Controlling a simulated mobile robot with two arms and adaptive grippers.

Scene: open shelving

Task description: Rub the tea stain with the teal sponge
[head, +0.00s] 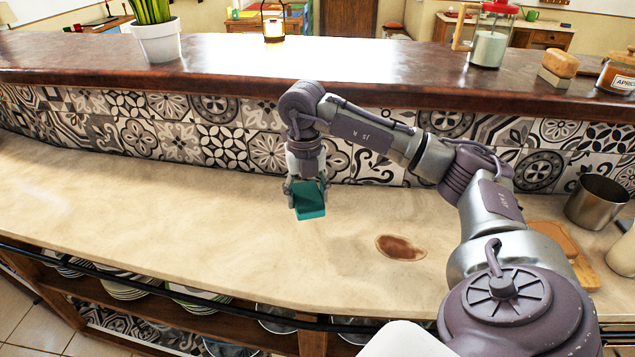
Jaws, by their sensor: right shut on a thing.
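The teal sponge (310,202) is a small block held in my right gripper (306,187), whose fingers are shut on it. The gripper points down over the pale counter, left of the stain. I cannot tell whether the sponge touches the counter. The tea stain (400,247) is a brown oval patch on the counter, to the right of and nearer than the sponge, apart from it. My left gripper is not in view.
The pale counter (150,215) is clear on the left. A metal pot (597,201) and a wooden board (562,238) are at the right. A raised dark ledge (330,75) behind holds a potted plant (158,38), a lantern (274,24) and jars. Shelves with dishes lie below.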

